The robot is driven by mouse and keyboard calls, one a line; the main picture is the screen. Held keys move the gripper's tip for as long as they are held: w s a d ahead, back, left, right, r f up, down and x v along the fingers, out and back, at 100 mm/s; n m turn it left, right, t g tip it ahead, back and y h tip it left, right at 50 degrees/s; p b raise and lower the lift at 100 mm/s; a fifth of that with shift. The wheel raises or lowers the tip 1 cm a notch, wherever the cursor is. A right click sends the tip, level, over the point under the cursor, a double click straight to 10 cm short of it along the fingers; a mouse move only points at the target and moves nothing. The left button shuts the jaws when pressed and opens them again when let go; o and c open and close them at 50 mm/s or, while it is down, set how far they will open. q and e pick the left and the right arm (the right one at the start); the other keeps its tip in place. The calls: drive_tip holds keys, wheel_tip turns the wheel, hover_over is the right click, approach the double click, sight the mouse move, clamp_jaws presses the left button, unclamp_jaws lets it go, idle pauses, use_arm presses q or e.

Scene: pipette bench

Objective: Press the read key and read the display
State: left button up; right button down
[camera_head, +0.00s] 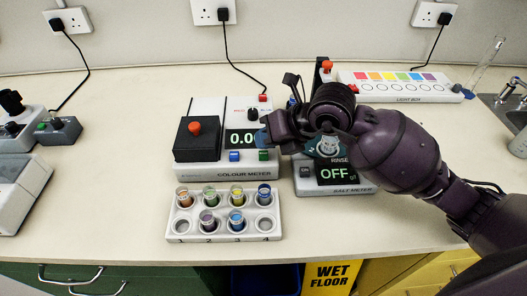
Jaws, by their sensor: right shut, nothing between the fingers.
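The colour meter (205,172) is a white box with a black lidded block, an orange knob on it, and a dark display (236,138) starting "0.0". A blue key (234,156) and a green key (263,156) sit below the display; I cannot read which is the read key. My right gripper (266,136) is shut and empty, above the right end of the display, hiding its last digits. Whether it touches the meter I cannot tell. The salt meter (345,189) beside it shows "OFF" and is partly hidden by my right arm. My left gripper is not in view.
A white rack (274,235) with several coloured vials stands in front of the colour meter. A light box (400,98) with coloured squares lies at the back right, near a glass cylinder (487,62) and a sink.

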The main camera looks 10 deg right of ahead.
drive_tip(key=shift+f, duration=0.3)
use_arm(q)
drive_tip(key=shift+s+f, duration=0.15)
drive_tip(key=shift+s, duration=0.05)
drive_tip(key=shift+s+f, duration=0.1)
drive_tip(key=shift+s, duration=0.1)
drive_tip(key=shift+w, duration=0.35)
use_arm(e)
drive_tip(key=shift+f, duration=0.35)
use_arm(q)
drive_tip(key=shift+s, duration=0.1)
use_arm(e)
drive_tip(key=shift+f, duration=0.1)
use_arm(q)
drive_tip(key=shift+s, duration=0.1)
use_arm(e)
drive_tip(key=shift+r, duration=0.3)
drive_tip(key=shift+r+p, duration=0.5)
drive_tip(key=shift+r, duration=0.05)
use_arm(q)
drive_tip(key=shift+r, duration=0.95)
